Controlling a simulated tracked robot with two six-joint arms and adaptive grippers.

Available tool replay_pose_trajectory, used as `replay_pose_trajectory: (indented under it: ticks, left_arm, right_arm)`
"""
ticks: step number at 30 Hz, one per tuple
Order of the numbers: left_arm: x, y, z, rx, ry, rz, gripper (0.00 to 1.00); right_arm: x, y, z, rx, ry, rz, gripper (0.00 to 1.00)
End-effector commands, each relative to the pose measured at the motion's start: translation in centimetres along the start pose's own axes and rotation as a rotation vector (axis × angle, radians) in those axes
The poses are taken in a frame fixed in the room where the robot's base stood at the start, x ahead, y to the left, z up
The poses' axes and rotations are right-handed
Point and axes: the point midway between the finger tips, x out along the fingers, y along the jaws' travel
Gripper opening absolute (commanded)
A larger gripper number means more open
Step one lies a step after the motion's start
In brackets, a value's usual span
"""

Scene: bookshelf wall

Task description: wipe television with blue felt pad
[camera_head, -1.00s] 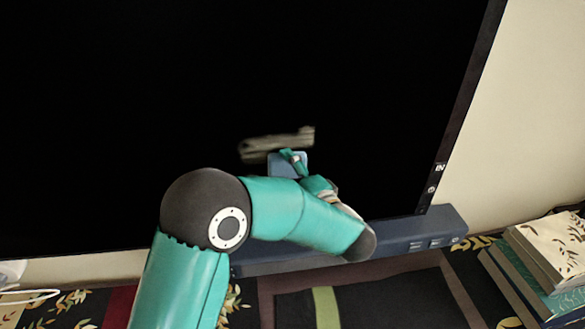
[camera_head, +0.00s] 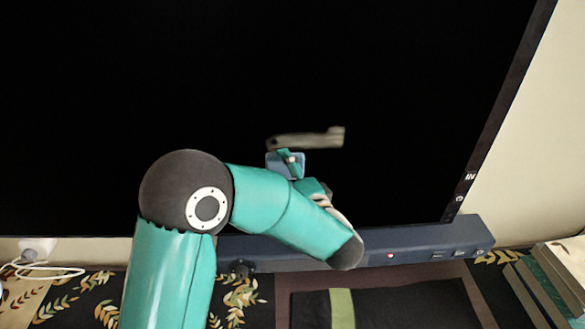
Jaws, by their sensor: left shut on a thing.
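The television (camera_head: 180,80) is a large black screen that fills most of the head view, with a dark frame at the right. My left arm comes in from the lower left, and my left gripper (camera_head: 291,160) is in front of the lower part of the screen. It is shut on the blue felt pad (camera_head: 277,166), which shows as a small blue patch partly hidden by the gripper. Whether the pad touches the screen I cannot tell. My right gripper is not in view.
A dark blue bar (camera_head: 420,240) with a small red light runs below the screen. A stack of books (camera_head: 560,275) stands at the lower right. A white cable (camera_head: 40,268) lies at the lower left. A dark item with a green stripe (camera_head: 342,308) lies at the bottom.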

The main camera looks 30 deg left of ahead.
Motion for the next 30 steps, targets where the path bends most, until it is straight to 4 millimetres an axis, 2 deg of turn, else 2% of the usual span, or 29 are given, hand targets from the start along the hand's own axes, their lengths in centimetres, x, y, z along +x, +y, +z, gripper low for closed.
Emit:
replay_pose_trajectory:
  ticks: [10, 18, 23, 30]
  left_arm:
    - [0.5, 0.1, 1.2, 0.001, 0.000, 0.000, 0.06]
    - [1.6, 0.1, 3.2, 0.000, 0.000, -0.001, 0.06]
    - [1.9, 0.1, 3.7, 0.000, 0.001, -0.001, 0.06]
    - [1.8, -1.1, 3.8, -0.003, 0.002, -0.002, 0.06]
  right_arm:
    - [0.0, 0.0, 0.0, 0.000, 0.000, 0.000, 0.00]
    - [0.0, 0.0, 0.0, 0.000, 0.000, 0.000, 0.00]
    - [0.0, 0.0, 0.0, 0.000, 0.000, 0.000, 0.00]
    - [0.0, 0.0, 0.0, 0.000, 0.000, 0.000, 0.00]
